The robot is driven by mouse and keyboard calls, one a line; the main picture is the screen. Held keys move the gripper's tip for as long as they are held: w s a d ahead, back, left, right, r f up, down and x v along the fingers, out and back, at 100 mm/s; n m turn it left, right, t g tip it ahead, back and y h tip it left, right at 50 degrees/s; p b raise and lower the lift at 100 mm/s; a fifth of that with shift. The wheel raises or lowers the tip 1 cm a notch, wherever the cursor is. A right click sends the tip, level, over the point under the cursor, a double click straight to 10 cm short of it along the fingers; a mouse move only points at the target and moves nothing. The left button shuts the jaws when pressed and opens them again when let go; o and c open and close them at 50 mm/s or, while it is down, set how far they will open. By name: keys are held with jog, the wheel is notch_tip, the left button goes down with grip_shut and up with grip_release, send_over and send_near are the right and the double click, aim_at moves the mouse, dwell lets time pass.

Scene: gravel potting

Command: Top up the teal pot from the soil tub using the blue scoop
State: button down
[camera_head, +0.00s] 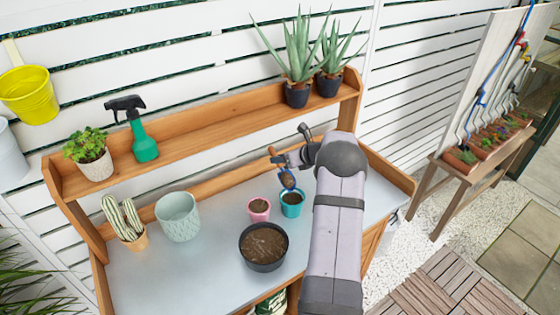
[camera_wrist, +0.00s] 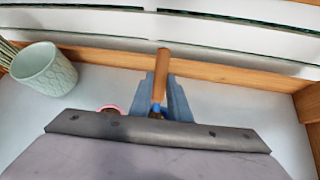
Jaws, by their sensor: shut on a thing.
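My gripper (camera_head: 284,160) is shut on the blue scoop (camera_head: 288,181) by its wooden handle. In the wrist view the orange-brown handle (camera_wrist: 161,75) stands between my grey-blue fingers (camera_wrist: 172,100). In the head view the scoop's blue head hangs tilted at the back rim of the teal pot (camera_head: 292,208), and brown material shows in it. I cannot tell whether scoop and pot touch. The teal pot holds dark soil. The black soil tub (camera_head: 264,267), with brown soil inside, stands in front and to the left. In the wrist view, the teal pot and tub are hidden.
A small pink pot (camera_head: 259,213) stands just left of the teal pot. A pale green planter (camera_head: 178,216) and a cactus pot (camera_head: 134,241) stand farther left. A wooden shelf (camera_head: 215,118) with plants and a spray bottle runs behind. The bench (camera_head: 150,275) is bare at front left.

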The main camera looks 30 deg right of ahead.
jog(key=shift+s+r+t+b, duration=0.45)
jog(key=shift+s+t+b, duration=0.3)
jog(key=shift+b, duration=2.35)
jog(key=shift+s+r+t+b, duration=0.4)
jog(key=shift+s+t+b, duration=0.3)
jog(key=shift+b, duration=2.4)
jog(key=p, duration=0.2)
jog(key=shift+w+r+p, duration=0.2)
jog(key=shift+w+p, duration=0.1)
jog(key=shift+p, duration=0.05)
jog(key=shift+w+g+p, duration=0.1)
jog(key=shift+g+p, duration=0.25)
jog(key=shift+p, duration=0.35)
jog(key=w+f+g+p, duration=0.1)
jog(key=p, duration=0.5)
jog(key=w+g+p, duration=0.1)
jog(key=g+p, duration=0.1)
jog(key=p, duration=0.5)
jog(key=shift+w+f, duration=0.3)
jog(key=shift+f, duration=0.1)
jog(key=w+f+g+p, duration=0.1)
jog(key=p, duration=0.2)
jog(key=shift+p, duration=0.3)
jog(key=shift+w+f+g+b, duration=0.35)
jog(key=shift+f+g+b, duration=0.05)
jog(key=shift+f+b, duration=0.1)
jog(key=shift+w+f+g+b, duration=0.15)
jog(key=shift+w+g+b, duration=0.15)
jog(key=shift+g, duration=0.2)
